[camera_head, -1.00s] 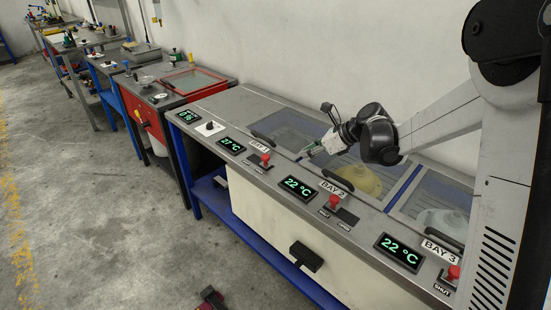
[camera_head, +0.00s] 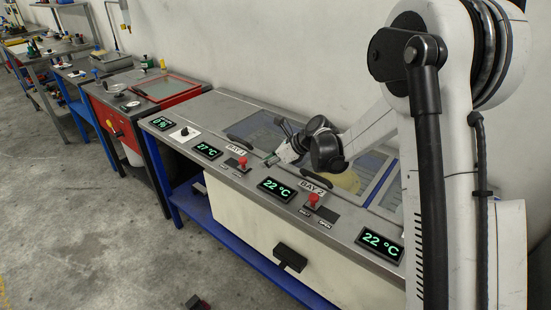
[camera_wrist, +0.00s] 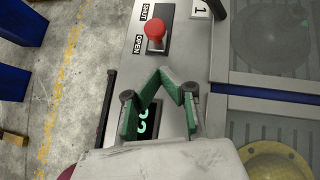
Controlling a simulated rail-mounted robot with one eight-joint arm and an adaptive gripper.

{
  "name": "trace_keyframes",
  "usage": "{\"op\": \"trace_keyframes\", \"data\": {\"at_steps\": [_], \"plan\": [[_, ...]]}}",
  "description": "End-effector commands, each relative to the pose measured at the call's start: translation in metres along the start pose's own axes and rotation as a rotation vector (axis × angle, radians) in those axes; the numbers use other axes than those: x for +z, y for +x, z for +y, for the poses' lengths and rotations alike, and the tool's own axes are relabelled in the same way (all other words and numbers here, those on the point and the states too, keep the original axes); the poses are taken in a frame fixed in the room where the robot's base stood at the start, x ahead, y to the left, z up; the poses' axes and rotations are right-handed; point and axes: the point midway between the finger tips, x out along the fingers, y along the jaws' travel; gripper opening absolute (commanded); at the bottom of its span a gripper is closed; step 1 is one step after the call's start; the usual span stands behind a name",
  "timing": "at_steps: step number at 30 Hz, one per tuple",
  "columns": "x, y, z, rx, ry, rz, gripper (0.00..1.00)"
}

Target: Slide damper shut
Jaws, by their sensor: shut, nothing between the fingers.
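Red damper knobs stand on the press's front panel. The Bay 1 knob (camera_head: 242,163) is near the panel's middle, and the Bay 2 knob (camera_head: 313,200) is nearer me. In the wrist view the Bay 1 knob (camera_wrist: 155,30) stands upright in a dark slot with SHUT and OPEN labels beside it; its exact place along the slot is hard to tell. My gripper (camera_head: 269,162) is just right of the Bay 1 knob in the head view. In the wrist view my gripper (camera_wrist: 162,76) has its green fingers together, empty, below the knob and apart from it.
Glass bay lids with dark handles lie behind the panel; a yellow round part (camera_wrist: 270,165) shows under one. A temperature display (camera_head: 277,189) sits beside my gripper. A red-framed bench (camera_head: 165,87) stands at left. The floor in front is mostly clear.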

Motion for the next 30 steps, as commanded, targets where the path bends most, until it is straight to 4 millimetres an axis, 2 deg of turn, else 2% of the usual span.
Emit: {"op": "trace_keyframes", "data": {"at_steps": [3, 9, 25, 30], "plan": [[0.004, 0.02, 0.0, 0.001, -0.002, 0.0, 0.0], [0.02, 0.037, 0.0, 0.0, -0.002, 0.001, 0.0], [0.027, 0.044, -0.001, -0.001, 0.0, 0.0, 0.0], [0.044, 0.066, -0.007, 0.002, -0.003, 0.0, 0.0]]}}
